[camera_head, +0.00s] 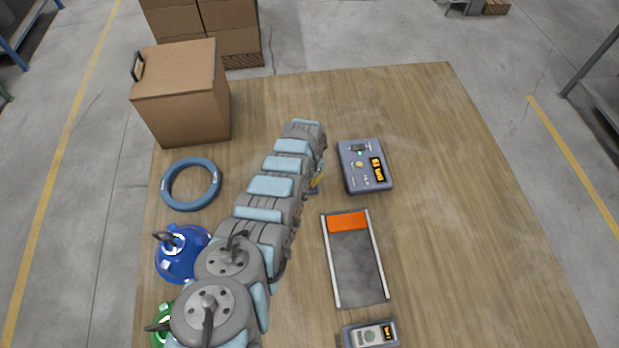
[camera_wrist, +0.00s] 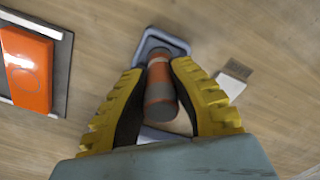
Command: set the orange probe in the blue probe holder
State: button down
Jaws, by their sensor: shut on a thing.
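The orange probe (camera_wrist: 159,85), a cylinder with orange and grey bands, is between the yellow fingers of my gripper (camera_wrist: 162,98) in the wrist view. My gripper is shut on it. A blue-grey rimmed holder (camera_wrist: 178,43) shows just beyond the probe's far end, and the probe covers part of it. I cannot tell whether the probe's far end is inside the holder or above it. In the head view only a yellow bit of my gripper (camera_head: 317,181) shows beside my arm, which hides the probe and most of that spot.
A grey tray with an orange block (camera_head: 347,222) lies to the right, and a grey-blue instrument box (camera_head: 364,166) stands behind it. A blue ring (camera_head: 190,183), blue dome (camera_head: 181,254) and cardboard box (camera_head: 182,92) are on the left. The table's right side is clear.

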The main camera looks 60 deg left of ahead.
jog(key=shift+f+b, duration=0.4)
jog(key=shift+f, duration=0.15)
dwell(0.8)
jog(key=c, duration=1)
grip_release()
jog(key=shift+s+d+r, duration=0.1)
jog(key=shift+s+r, duration=0.05)
jog(key=shift+r, duration=0.1)
jog(key=shift+r, duration=5.8)
